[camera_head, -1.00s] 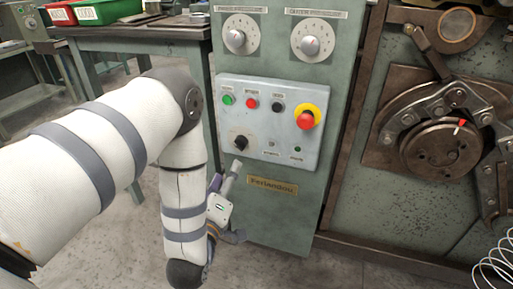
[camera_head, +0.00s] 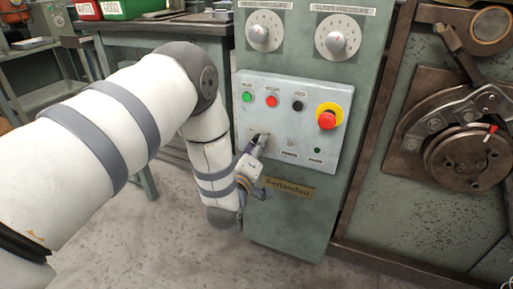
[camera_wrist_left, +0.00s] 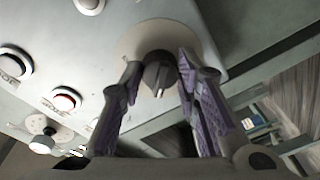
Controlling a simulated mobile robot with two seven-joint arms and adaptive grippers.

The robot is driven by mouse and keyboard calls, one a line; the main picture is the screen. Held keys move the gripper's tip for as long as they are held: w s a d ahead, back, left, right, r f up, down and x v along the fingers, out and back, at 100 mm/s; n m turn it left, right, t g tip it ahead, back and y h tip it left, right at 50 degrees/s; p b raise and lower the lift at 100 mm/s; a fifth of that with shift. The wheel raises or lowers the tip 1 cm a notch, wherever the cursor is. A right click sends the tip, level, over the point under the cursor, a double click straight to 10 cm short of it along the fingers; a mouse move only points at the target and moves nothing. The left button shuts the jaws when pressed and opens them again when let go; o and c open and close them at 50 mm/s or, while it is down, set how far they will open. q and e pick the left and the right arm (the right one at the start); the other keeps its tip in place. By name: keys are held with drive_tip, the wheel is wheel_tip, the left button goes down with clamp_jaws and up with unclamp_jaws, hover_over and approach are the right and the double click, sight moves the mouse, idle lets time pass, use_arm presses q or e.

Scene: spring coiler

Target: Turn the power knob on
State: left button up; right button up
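The black power knob (camera_wrist_left: 158,75) sits on a pale round plate in the left wrist view, its pointer mark facing down in the picture. My left gripper (camera_wrist_left: 157,66) is open, with one purple-grey finger on each side of the knob. A small gap shows on the left; I cannot tell whether the right finger touches. In the head view my left gripper (camera_head: 258,143) is at the lower left of the light grey control panel (camera_head: 328,99), largely covering the knob. My right gripper is not in view.
The panel carries a green button (camera_head: 247,97), a red button (camera_head: 271,101), a black button (camera_head: 298,106) and a red emergency stop (camera_head: 327,120) on yellow. Two pressure dials (camera_head: 263,33) are above. Coiler machinery (camera_head: 468,158) stands at the right, a workbench (camera_head: 150,30) at the back left.

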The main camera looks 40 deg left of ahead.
use_arm(q)
drive_tip(key=c, duration=0.3)
drive_tip(key=shift+m, duration=0.3)
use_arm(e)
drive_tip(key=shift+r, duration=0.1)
use_arm(q)
drive_tip(key=shift+a+f+m+t+h+p, duration=0.1)
drive_tip(key=shift+m+t+h+p, duration=0.5)
drive_tip(key=shift+m, duration=2.5)
drive_tip(key=shift+a+f+m+y+p, duration=0.1)
drive_tip(key=shift+m+p, duration=1)
drive_tip(key=shift+m, duration=2)
drive_tip(key=shift+a+m+t+h+p, duration=0.1)
drive_tip(key=shift+m+t+h+p, duration=0.5)
drive_tip(key=shift+m, duration=2.5)
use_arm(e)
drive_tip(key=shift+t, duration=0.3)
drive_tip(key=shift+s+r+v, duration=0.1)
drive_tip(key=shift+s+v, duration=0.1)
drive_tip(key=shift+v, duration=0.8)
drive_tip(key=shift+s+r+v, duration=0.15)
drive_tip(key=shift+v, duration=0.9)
use_arm(q)
drive_tip(key=shift+s, duration=0.1)
drive_tip(key=o, duration=1.2)
drive_tip(key=shift+c, duration=0.2)
